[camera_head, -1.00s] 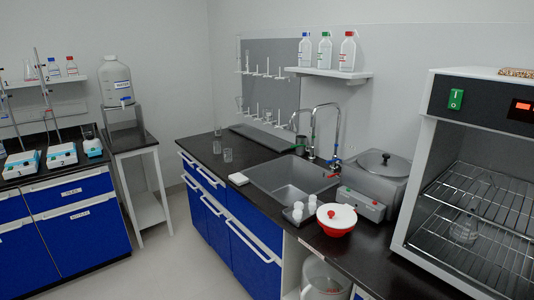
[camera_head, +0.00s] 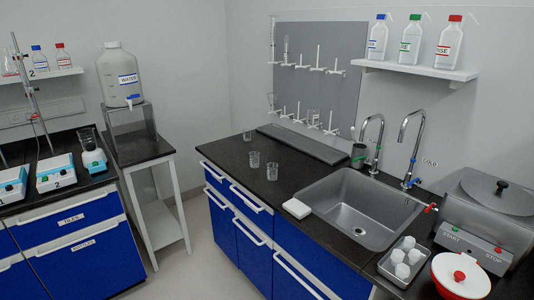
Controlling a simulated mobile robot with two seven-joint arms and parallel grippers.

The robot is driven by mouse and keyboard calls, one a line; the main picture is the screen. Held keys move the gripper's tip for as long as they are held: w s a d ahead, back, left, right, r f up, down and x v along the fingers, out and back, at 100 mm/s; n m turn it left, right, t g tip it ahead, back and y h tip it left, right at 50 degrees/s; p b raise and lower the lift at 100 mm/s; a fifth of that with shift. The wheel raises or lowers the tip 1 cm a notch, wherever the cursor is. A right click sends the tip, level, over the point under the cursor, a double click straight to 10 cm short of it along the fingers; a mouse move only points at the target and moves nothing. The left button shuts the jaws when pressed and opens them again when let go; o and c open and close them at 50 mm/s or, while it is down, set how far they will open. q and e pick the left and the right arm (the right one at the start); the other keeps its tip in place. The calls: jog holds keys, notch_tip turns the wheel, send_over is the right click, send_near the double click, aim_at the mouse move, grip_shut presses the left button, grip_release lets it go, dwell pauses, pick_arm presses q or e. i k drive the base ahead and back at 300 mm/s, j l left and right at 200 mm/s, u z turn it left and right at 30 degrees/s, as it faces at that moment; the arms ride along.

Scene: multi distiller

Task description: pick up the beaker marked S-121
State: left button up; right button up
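Two small clear beakers stand close together on the black counter left of the sink: one slightly farther back (camera_head: 254,159) and one nearer (camera_head: 272,172). A third small clear vessel (camera_head: 247,135) stands behind them near the counter's far edge. Any markings on them are too small to read, so I cannot tell which is S-121. Neither of my grippers is in view.
The sink (camera_head: 357,208) has two tall taps. A white block (camera_head: 297,208) lies at its left. Floor shows between the benches.

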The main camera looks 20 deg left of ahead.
aim_at(255, 160)
jog(key=i+j+z, duration=0.15)
jog(key=j, duration=0.35)
jog(key=i+j+z, duration=0.15)
jog(key=j, duration=0.3)
jog(key=i+j+z, duration=0.15)
jog(key=j, duration=0.4)
jog(key=j+z, duration=0.2)
jog(key=j, duration=0.3)
